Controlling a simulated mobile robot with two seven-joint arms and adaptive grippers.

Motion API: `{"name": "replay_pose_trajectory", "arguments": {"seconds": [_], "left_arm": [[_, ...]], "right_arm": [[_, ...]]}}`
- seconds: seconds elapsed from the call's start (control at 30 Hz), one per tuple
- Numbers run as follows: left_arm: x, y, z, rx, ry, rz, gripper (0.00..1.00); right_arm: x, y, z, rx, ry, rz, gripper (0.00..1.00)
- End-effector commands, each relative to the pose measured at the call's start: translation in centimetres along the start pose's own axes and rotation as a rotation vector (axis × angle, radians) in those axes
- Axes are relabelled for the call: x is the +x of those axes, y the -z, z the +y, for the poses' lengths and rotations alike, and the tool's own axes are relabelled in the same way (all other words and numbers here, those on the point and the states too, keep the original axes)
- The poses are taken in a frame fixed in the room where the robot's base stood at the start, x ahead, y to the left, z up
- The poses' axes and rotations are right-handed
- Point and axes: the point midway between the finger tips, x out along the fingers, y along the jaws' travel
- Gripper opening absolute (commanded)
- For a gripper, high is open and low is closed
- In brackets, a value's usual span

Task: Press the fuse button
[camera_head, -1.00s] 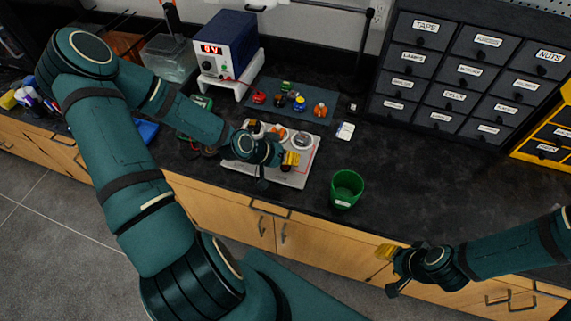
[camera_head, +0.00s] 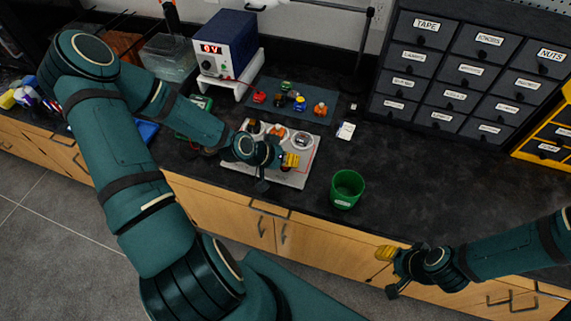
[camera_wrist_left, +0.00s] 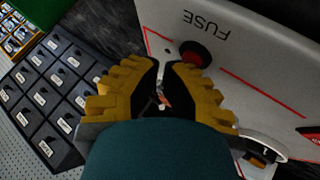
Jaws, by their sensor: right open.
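The pale board with red lines (camera_head: 293,180) lies on the dark counter. In the left wrist view, the board (camera_wrist_left: 240,35) carries the word FUSE, seen upside down. The red fuse button (camera_wrist_left: 197,54) in a dark ring sits below that word, just beyond one yellow fingertip; contact cannot be told. My left gripper (camera_head: 290,160) is over the board's right part, and the button is not clear in the head view. Its fingertips (camera_wrist_left: 162,64) are close together with a narrow dark gap. My right gripper (camera_head: 381,268) is open and empty in front of the counter edge.
A green cup (camera_head: 347,188) stands right of the board. A blue power supply (camera_head: 226,45) reading 0V stands on a white stand behind. A dark mat (camera_head: 268,86) holds several coloured parts. Labelled drawers (camera_head: 465,70) stand at the back right. The right counter is clear.

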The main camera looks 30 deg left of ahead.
Motion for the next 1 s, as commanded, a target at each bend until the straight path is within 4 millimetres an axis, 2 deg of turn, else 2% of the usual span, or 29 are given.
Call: {"name": "replay_pose_trajectory", "arguments": {"seconds": [0.27, 0.63, 1.0], "left_arm": [[-0.1, 0.1, 0.1, 0.0, 0.0, 0.0, 0.0], [-1.3, 1.0, 1.0, 0.001, 0.0, 0.0, 0.0], [-1.4, 1.0, 1.0, 0.0, 0.0, 0.0, 0.0]], "right_arm": [[-0.1, 0.0, -0.1, 0.0, 0.0, 0.0, 0.47], [-1.7, 0.2, -0.6, 0.0, 0.0, 0.0, 0.47], [-1.7, 0.2, -0.6, 0.0, 0.0, 0.0, 0.47]]}}
